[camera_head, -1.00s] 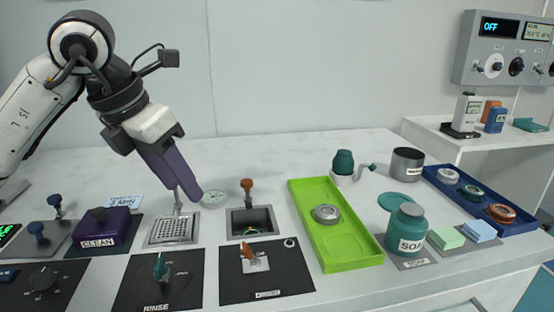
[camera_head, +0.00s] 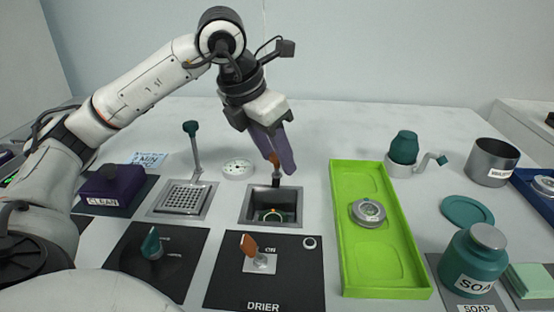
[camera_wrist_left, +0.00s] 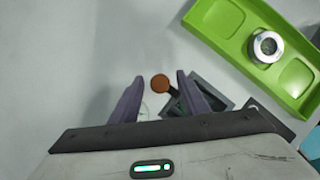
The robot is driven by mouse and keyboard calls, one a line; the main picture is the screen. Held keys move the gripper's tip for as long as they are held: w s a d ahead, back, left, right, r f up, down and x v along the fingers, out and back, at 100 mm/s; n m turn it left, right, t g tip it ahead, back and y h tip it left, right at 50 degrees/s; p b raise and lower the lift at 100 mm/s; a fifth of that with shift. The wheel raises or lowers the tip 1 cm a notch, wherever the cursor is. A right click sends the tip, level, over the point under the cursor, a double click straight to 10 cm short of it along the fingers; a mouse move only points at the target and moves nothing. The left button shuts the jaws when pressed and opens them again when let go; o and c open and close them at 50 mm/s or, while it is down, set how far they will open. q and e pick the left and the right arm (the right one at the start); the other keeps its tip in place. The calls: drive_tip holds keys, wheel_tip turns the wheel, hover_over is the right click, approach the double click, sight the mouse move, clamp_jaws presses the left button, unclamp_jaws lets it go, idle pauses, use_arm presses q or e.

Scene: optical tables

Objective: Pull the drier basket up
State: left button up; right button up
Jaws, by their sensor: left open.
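The drier basket sits down in a square grey well (camera_head: 246,219), with a greenish ring-shaped part (camera_head: 270,215) inside it. Its dark upright handle has an orange-brown knob (camera_head: 275,159), partly covered by my fingers. My left gripper (camera_head: 282,164) is open, its purple fingers pointing down at the handle's top. In the left wrist view the knob (camera_wrist_left: 160,83) shows between the two spread fingers of my left gripper (camera_wrist_left: 160,77). I cannot tell whether a finger touches it. My right gripper is not in view.
The drier panel (camera_head: 290,283) with an orange switch (camera_head: 249,245) lies in front of the well. A rinse basket (camera_head: 184,198) with a tall dark-knobbed handle stands to the left. A green tray (camera_head: 384,265) holding a round metal part (camera_head: 368,211) lies to the right.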

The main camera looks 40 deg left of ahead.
use_arm(q)
drive_tip(key=shift+w+f, duration=0.2)
drive_tip(key=shift+f, duration=0.15)
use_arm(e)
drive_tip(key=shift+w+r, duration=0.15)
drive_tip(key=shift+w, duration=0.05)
